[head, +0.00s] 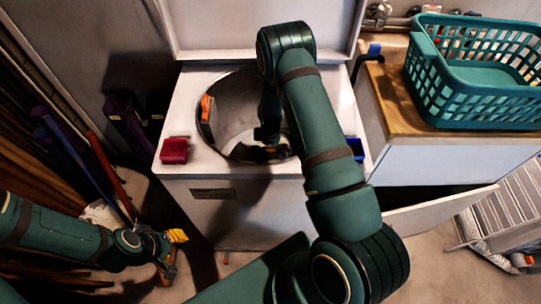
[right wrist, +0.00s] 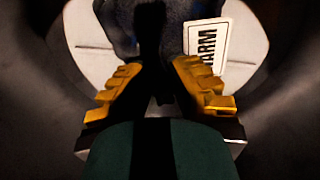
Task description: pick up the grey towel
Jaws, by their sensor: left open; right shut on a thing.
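My right arm reaches down into the round drum (head: 238,108) of the white top-loading washer. My right gripper (head: 268,150) is low in the drum, mostly hidden by the arm. In the right wrist view, its yellow fingers (right wrist: 160,95) are around a dark cloth (right wrist: 120,25) and shut on it. The cloth is in deep shadow, so I cannot tell whether it is the grey towel. No other towel shows clearly. My left gripper (head: 172,245) is open and empty, low at the left of the washer.
A white card (right wrist: 208,45) lettered "ARM" lies beside the cloth. A red box (head: 174,151) and a blue item (head: 355,149) sit on the washer (head: 185,105), an orange item (head: 206,107) at the drum rim. A teal basket (head: 425,75) stands right on a wooden top (head: 390,98).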

